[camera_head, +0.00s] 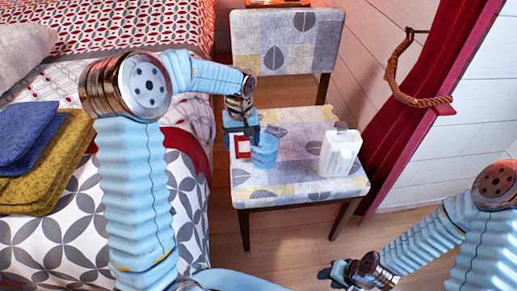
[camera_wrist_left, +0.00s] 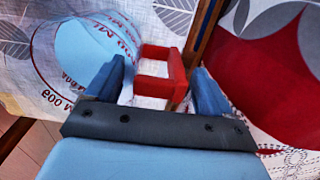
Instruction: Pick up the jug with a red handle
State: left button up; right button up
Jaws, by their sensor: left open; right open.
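The jug (camera_head: 264,152) stands on the seat of the patterned chair, left of the middle. In the left wrist view the jug (camera_wrist_left: 92,52) looks clear and pale blue, with red printed volume marks. Its red handle (camera_head: 242,147) points left, towards the bed. My left gripper (camera_head: 243,131) is at the handle side of the jug. In the left wrist view the red handle (camera_wrist_left: 175,70) shows between the two open fingers; I cannot tell whether they touch it. My right gripper (camera_head: 335,273) is low at the right, above the floor, away from the chair and open.
A white container (camera_head: 340,154) stands on the chair seat (camera_head: 300,125) right of the jug. The chair's backrest (camera_head: 285,42) rises behind. A bed with folded blue and mustard cloths (camera_head: 45,165) is at the left. A red curtain (camera_head: 410,90) with a rope tie hangs at the right.

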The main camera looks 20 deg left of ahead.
pick_arm(q)
grip_shut()
dwell(0.5)
jog(key=shift+r, duration=0.15)
